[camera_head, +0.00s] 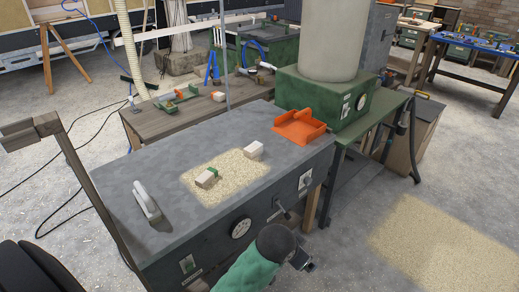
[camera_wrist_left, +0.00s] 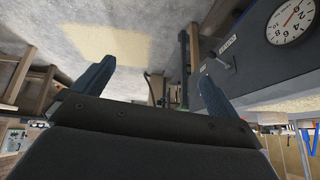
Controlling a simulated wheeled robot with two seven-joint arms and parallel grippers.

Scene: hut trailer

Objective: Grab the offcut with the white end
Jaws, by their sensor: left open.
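Two small wood offcuts lie on a sawdust patch on the grey machine top (camera_head: 150,170) in the head view. The farther one (camera_head: 254,149) is pale, with an end that looks whitish. The nearer one (camera_head: 205,180) is beige with a green end. My left gripper (camera_head: 303,262) is low in front of the machine's front panel, below and apart from both offcuts. The left wrist view shows its two fingers (camera_wrist_left: 154,85) spread wide with nothing between them. My right gripper is not in view.
An orange tray (camera_head: 299,127) sits at the top's far right corner, and a light handle (camera_head: 146,202) at its left. A gauge (camera_head: 240,228) and levers are on the front panel. A green table (camera_head: 385,115) stands at right. Floor with sawdust (camera_head: 430,245) is clear.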

